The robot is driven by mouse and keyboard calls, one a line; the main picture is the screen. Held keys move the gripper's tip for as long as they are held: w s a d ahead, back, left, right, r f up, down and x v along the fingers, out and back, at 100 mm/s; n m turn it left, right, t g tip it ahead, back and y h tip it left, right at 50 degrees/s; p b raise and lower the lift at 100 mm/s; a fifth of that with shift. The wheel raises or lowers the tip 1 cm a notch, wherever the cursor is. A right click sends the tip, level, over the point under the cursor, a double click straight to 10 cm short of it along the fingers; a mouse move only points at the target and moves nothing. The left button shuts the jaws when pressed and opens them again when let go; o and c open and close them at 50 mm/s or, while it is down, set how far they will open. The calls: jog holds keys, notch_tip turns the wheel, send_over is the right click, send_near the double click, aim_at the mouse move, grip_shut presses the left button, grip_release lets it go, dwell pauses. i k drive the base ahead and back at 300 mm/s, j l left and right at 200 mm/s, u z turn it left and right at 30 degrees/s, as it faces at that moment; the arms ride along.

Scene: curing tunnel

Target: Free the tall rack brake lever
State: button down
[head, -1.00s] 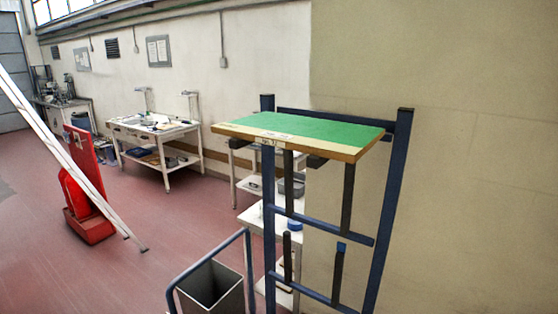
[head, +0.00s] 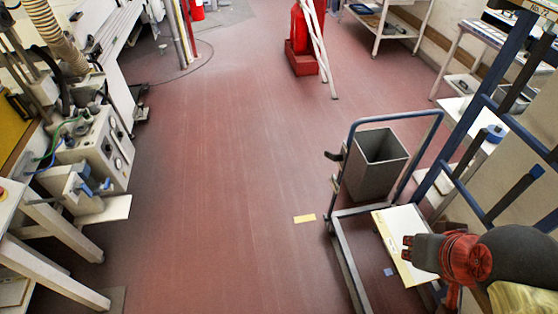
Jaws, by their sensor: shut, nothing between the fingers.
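The tall rack (head: 473,112) with dark blue posts and crossbars stands at the right and is cut off by the frame edge. Two slanting dark bars show on it: one plain (head: 466,156) and one with a blue tip (head: 517,193). I cannot tell which, if either, is the brake lever. My gripper (head: 408,247) is dark grey, at lower right beyond my red wrist. It is shut and empty, appears in front of a pale board, and is apart from both bars in the picture.
A low trolley (head: 348,262) with a blue handle carries a grey bin (head: 375,165) and the pale board (head: 396,222), left of the rack. A red stand (head: 303,62) with white poles is at the back. Machines (head: 95,150) line the left.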

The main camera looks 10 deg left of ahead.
aim_at(337, 157)
jog(key=u, duration=0.3)
jog(key=i+j, duration=0.2)
jog(key=i, duration=0.3)
jog(key=i+j+z, duration=0.1)
jog(key=i, duration=0.45)
jog(key=i+j, duration=0.4)
jog(key=i+j+z, duration=0.1)
jog(key=i+j, duration=0.15)
jog(key=i, duration=0.35)
